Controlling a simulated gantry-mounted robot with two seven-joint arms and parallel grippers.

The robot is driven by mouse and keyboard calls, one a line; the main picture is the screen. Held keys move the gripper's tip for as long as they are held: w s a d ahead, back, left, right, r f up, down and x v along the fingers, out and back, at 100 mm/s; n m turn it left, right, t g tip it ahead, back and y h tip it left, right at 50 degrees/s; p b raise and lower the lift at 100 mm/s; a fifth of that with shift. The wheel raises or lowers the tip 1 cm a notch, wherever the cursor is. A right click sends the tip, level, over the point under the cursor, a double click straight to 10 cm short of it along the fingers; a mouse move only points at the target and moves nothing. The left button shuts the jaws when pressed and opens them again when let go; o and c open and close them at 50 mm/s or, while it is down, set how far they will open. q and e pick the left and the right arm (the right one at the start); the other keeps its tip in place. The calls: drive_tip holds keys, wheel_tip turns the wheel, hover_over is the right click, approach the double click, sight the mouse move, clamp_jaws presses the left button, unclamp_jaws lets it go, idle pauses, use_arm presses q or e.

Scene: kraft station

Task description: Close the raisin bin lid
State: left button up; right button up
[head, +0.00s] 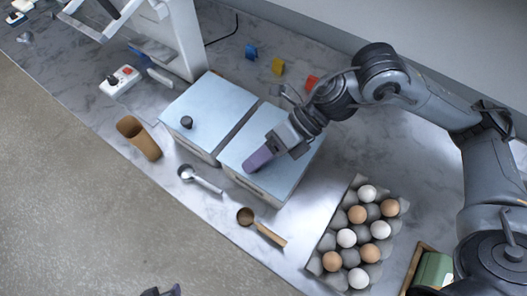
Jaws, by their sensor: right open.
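Two white bins with pale blue lids stand side by side on the marble counter. The left bin's lid (215,106) lies flat and has a black knob (186,122). The right bin's lid (266,124) also looks flat and down. I see no label telling which bin holds raisins. My right gripper (258,158), with purple fingers, is over the front part of the right lid and hides any knob there. Its jaws are open; whether it touches the lid I cannot tell.
An egg carton (325,243) with brown and white eggs lies right of the bins. A white appliance (181,40) stands behind left. Small coloured blocks sit behind the bins.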

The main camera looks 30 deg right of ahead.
drive_tip(key=shift+s+d+r, duration=0.2)
drive_tip(key=shift+s, duration=0.05)
drive_tip(key=p+v, duration=0.1)
drive_tip(key=v, duration=0.7)
drive_tip(key=shift+w, duration=0.15)
use_arm(q)
drive_tip(key=shift+s+a+r, duration=0.15)
drive_tip(key=shift+a+r, duration=0.3)
drive_tip(key=shift+a, duration=0.05)
use_arm(e)
drive_tip(key=shift+v, duration=1.1)
